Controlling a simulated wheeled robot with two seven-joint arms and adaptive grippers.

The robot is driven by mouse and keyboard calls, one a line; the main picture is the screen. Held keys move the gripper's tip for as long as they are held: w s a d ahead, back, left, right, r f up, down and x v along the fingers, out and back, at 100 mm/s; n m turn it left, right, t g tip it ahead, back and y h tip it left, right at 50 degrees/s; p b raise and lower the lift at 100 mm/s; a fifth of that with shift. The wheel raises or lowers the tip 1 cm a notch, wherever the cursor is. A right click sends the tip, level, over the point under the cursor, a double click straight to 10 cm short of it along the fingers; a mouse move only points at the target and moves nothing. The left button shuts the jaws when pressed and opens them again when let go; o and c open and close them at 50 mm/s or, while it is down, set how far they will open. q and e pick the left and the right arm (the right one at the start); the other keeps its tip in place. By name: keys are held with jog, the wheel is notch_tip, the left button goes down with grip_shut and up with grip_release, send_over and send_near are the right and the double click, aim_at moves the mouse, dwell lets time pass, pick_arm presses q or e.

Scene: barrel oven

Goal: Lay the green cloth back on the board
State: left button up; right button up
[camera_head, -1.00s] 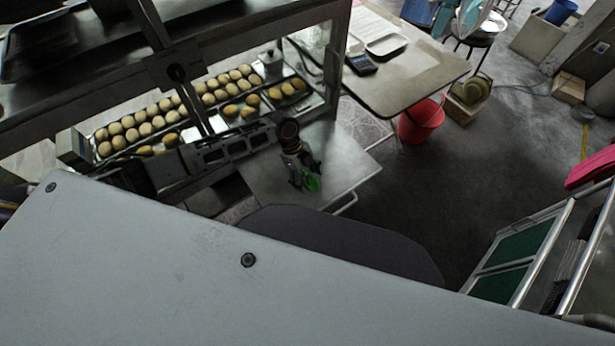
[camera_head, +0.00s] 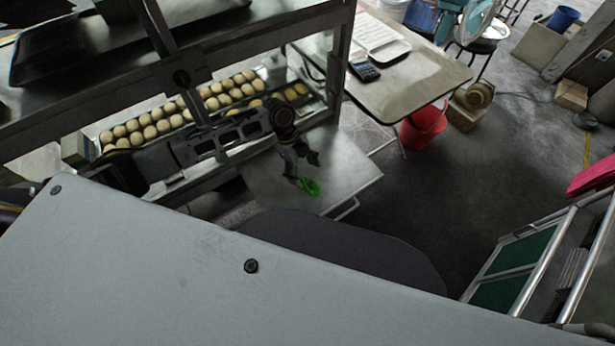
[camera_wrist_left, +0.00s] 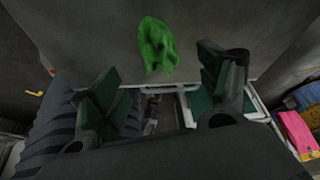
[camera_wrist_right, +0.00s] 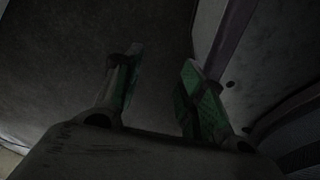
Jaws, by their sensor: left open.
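The green cloth (camera_head: 312,187) appears to lie crumpled on the pale grey board (camera_head: 348,172), near its front edge. In the left wrist view the cloth (camera_wrist_left: 157,45) shows beyond the fingers, on the grey surface (camera_wrist_left: 105,50). My left gripper (camera_head: 304,170) is over the board, just beside the cloth in the head view. Its fingers (camera_wrist_left: 160,90) are spread with nothing between them. My right gripper (camera_wrist_right: 158,85) shows only in its wrist view, open and empty over a dark surface.
Behind the board is a rack with trays of buns (camera_head: 150,125). A table (camera_head: 420,75) with a calculator (camera_head: 365,71) stands to the right, above a red bucket (camera_head: 424,128). The dark floor right of the board is clear.

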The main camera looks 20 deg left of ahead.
pick_arm(q)
jog(key=v, duration=0.6)
dwell(0.3)
jog(key=shift+a, duration=0.1)
